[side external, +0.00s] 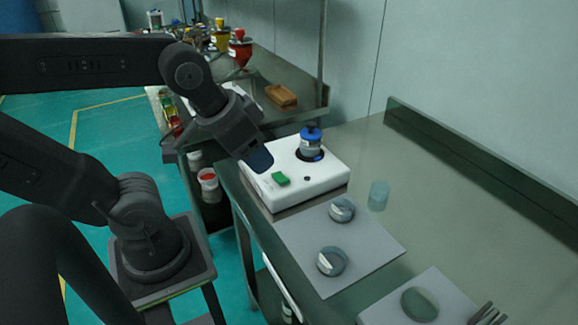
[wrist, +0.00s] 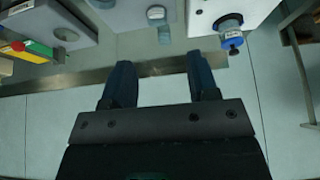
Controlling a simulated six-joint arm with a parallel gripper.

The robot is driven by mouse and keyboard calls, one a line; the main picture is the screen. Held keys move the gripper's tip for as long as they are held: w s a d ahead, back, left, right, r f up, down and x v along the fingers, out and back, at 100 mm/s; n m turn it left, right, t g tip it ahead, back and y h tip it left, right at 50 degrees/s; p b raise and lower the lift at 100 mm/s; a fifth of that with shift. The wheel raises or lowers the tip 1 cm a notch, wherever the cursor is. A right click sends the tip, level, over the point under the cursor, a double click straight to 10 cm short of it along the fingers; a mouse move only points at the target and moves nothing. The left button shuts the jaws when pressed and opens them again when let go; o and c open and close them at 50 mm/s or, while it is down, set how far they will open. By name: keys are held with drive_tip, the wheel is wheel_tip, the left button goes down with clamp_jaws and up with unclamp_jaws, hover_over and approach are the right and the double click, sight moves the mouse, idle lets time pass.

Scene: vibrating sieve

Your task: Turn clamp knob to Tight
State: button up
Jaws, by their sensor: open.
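The sieve shaker is a white box (side external: 318,183) on the metal bench, with a green button (side external: 281,178) on its front. A short metallic sieve stack (side external: 311,149) stands upright on it, topped by a blue clamp knob (side external: 311,133). The knob also shows in the wrist view (wrist: 232,42), at upper right beyond the fingers. My gripper (side external: 260,160) is above the shaker's left part, to the left of the knob and apart from it. In the wrist view my gripper (wrist: 161,82) has its two fingers wide apart with nothing between them. The knob's markings are too small to read.
Two round metal pieces (side external: 342,210) (side external: 332,261) lie on a grey mat (side external: 376,254) in front of the shaker. A clear cup (side external: 379,195) stands to its right. Another dish (side external: 420,304) sits on a nearer pale plate. The bench at the right is clear.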

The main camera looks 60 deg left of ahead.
drive_tip(key=shift+o, duration=0.2)
drive_tip(key=w+a+n+g, duration=0.1)
drive_tip(key=w+a+n, duration=0.3)
drive_tip(key=n, duration=0.3)
drive_tip(key=shift+w+a+r+n+g+y, duration=0.3)
drive_tip(key=shift+w+a+r+n+y, duration=0.1)
drive_tip(key=shift+a, duration=0.1)
drive_tip(key=w+a+f+n+g, duration=0.2)
drive_tip(key=w+a+n, duration=0.1)
drive_tip(key=a+n, duration=0.65)
drive_tip(key=w+a+f+n+g, duration=0.2)
drive_tip(key=w+a+n, duration=0.1)
drive_tip(key=a+n, duration=0.6)
drive_tip(key=shift+n+h, duration=0.35)
drive_tip(key=shift+h, duration=0.05)
drive_tip(key=f, duration=0.8)
drive_tip(key=d+f, duration=0.1)
drive_tip(key=f, duration=0.4)
drive_tip(key=shift+c, duration=0.3)
drive_tip(key=c, duration=0.9)
